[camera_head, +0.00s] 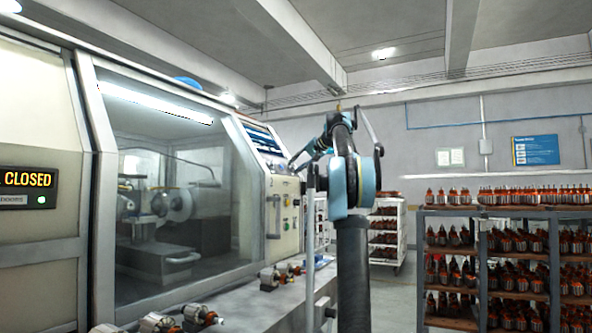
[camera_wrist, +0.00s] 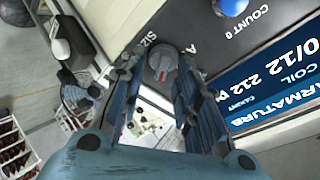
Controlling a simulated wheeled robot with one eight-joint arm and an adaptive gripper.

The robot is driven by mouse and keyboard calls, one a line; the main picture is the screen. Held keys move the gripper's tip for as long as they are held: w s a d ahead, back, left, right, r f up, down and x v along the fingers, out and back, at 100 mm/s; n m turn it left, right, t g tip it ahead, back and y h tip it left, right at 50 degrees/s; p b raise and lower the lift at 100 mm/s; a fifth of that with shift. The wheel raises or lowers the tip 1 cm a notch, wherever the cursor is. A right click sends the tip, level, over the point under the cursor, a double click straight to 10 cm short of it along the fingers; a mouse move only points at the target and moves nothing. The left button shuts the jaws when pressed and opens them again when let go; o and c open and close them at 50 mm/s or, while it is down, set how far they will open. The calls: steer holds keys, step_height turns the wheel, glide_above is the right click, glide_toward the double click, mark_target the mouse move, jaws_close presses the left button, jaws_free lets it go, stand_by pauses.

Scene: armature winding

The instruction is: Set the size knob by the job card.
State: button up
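I cannot make out a job card.
A blue button (camera_wrist: 231,6) marked "COUNT 0" and a lit coil display (camera_wrist: 265,85) are beside the knob. The machine door sign (camera_head: 27,180) reads "CLOSED". Armatures (camera_head: 268,277) lie on the ledge. Racks of armatures (camera_head: 505,255) stand at right.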

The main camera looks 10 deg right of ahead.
steer(key=v, duration=1.1)
steer(key=shift+s+d, duration=0.1)
steer(key=shift+d, duration=0.05)
